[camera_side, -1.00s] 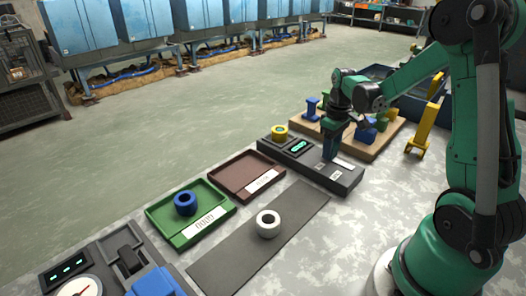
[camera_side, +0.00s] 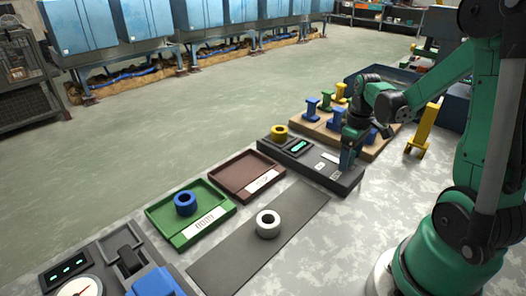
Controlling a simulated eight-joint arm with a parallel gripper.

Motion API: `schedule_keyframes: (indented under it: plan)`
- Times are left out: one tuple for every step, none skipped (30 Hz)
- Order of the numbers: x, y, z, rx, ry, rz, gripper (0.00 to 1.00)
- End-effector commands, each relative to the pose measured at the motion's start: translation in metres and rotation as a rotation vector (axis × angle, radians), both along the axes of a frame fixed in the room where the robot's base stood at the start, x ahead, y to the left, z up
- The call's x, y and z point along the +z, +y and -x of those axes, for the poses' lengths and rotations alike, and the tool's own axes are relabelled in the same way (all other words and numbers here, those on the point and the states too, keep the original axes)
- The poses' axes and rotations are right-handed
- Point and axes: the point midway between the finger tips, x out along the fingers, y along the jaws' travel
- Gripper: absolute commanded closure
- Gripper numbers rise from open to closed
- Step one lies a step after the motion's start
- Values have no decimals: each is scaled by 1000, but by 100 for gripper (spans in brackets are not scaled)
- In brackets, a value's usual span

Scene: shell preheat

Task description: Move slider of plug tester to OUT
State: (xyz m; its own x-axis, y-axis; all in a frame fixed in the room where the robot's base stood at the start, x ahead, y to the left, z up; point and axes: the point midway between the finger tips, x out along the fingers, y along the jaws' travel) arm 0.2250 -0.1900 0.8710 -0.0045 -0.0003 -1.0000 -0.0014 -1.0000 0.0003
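The plug tester (camera_side: 325,173) is a long dark box at centre right, with a small lit green display (camera_side: 299,147) and white labels on top. A yellow ring (camera_side: 280,132) sits at its far left end. My gripper (camera_side: 347,160) points down over the right part of the tester, at or just above its top. The slider is not clearly visible; my gripper may hide it. The fingers are too small and covered to tell whether they are open or shut.
A wooden board (camera_side: 372,152) with blue, green and yellow plugs stands behind the tester. A brown tray (camera_side: 230,173) and a green tray (camera_side: 165,213) with a blue ring (camera_side: 185,203) lie left. A white ring (camera_side: 268,223) sits on a grey mat (camera_side: 225,268).

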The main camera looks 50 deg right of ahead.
Motion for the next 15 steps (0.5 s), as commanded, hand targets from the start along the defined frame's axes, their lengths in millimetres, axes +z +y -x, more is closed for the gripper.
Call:
schedule_keyframes:
  plan:
    - [0, 0, 0, 0, -1, 0, 26]
    - [0, 0, -1, 1, -1, 0, 26]
    - [0, 0, -1, 1, -2, 0, 26]
    - [0, 0, -1, 1, -2, 0, 26]
    - [0, 0, -1, 1, -2, 0, 26]
    - [1, 0, -1, 1, -3, 0, 26]
    - [2, 0, -1, 1, -3, 0, 26]
    - [4, 0, -1, 1, -3, 0, 26]
    - [8, 0, -1, 1, -3, 0, 26]
    - [11, 0, -1, 1, -3, 0, 26]
    - [14, 0, -1, 1, -3, 0, 26]
    - [20, 0, -1, 1, -3, 0, 26]
    - [24, 0, -1, 1, -3, 0, 26]
    - [28, 0, -1, 1, -2, 0, 26]
    - [33, 0, -1, 1, -2, 0, 26]
